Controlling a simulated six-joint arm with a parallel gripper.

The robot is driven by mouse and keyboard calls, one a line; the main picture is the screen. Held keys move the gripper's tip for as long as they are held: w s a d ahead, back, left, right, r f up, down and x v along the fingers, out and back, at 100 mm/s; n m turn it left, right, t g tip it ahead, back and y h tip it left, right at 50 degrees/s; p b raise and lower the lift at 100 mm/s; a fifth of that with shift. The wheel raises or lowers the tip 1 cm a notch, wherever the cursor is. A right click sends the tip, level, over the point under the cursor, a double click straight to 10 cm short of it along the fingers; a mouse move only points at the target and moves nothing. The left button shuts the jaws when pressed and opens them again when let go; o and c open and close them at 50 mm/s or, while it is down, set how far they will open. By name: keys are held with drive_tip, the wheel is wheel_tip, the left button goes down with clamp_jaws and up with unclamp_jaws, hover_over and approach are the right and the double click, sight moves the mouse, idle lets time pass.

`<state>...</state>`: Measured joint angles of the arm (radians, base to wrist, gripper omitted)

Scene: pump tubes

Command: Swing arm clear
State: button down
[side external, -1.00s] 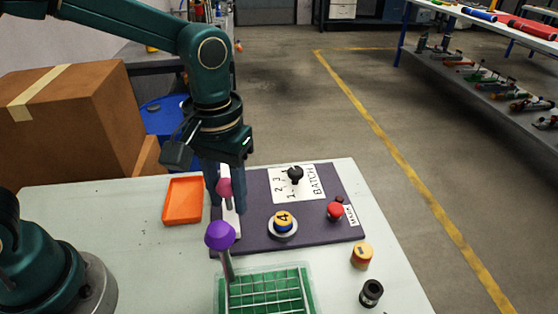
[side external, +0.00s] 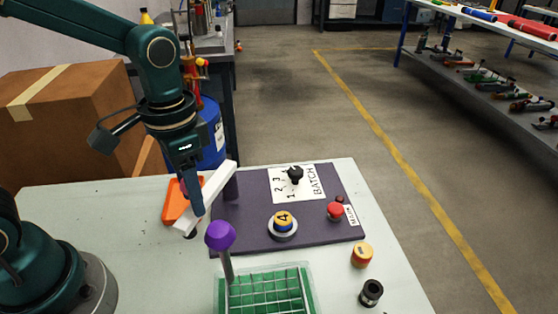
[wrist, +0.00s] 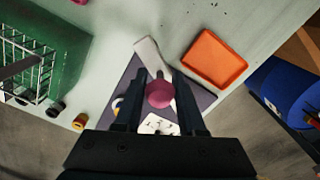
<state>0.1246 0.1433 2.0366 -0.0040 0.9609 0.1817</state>
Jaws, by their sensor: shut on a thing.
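The white swing arm (side external: 212,197) slants from a dark post (side external: 231,183) at the left of the dark panel (side external: 255,232) out past its left edge. Its near end hangs over the pale table. My gripper (side external: 194,205) is at the arm. In the wrist view my gripper (wrist: 157,85) is shut on a pink knob (wrist: 160,94), with the white arm (wrist: 149,54) behind it. In the side view the knob is mostly hidden by my gripper.
An orange tray (side external: 172,206) lies partly behind the arm. A numbered dial (side external: 283,226), red button (side external: 335,211) and black knob (side external: 295,174) sit on the panel.

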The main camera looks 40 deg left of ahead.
drive_tip(key=shift+a, duration=0.1)
drive_tip(key=c, duration=0.5)
unclamp_jaws()
drive_tip(key=shift+r, duration=2.6)
drive_tip(key=shift+r, duration=0.15)
drive_tip(key=shift+s+a+r+n+t, duration=0.2)
drive_tip(key=shift+s+a+n+t, duration=0.3)
drive_tip(key=shift+s+t, duration=0.5)
drive_tip(key=shift+s+a+r+n+t, duration=0.15)
drive_tip(key=shift+s+a+n+t, duration=0.25)
drive_tip(key=shift+s+n+t, duration=0.45)
drive_tip(key=shift+s+a+r+n+t, duration=0.2)
drive_tip(key=shift+s+a+n+t, duration=0.2)
drive_tip(key=shift+s+t, duration=0.75)
